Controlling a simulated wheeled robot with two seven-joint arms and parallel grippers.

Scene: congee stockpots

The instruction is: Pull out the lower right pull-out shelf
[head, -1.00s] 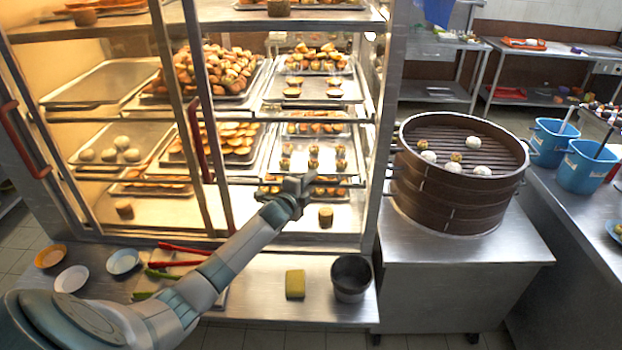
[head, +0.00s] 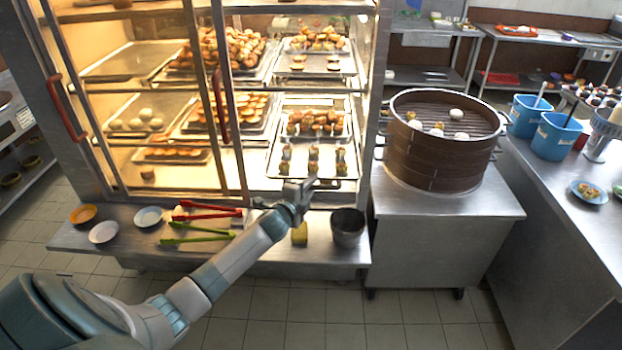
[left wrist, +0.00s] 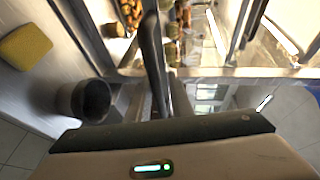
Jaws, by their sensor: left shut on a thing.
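The lower right pull-out shelf (head: 328,168) is a pale metal tray with rows of small baked pieces, in the open right side of the lit display cabinet. Its front edge reaches farther toward me than the lower left tray (head: 188,156). My left gripper (head: 299,186) is at this front edge, near its middle, shut on the shelf. In the left wrist view my dark fingers (left wrist: 156,65) are pressed close together, and the exact contact is hard to make out. My right gripper is not in view.
A dark metal pot (head: 348,228) and a yellow sponge (head: 300,234) stand on the ledge below my gripper. Red tongs (head: 207,210), green tongs (head: 197,239) and small plates lie left. A bamboo steamer (head: 442,140) stands right. The floor in front is clear.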

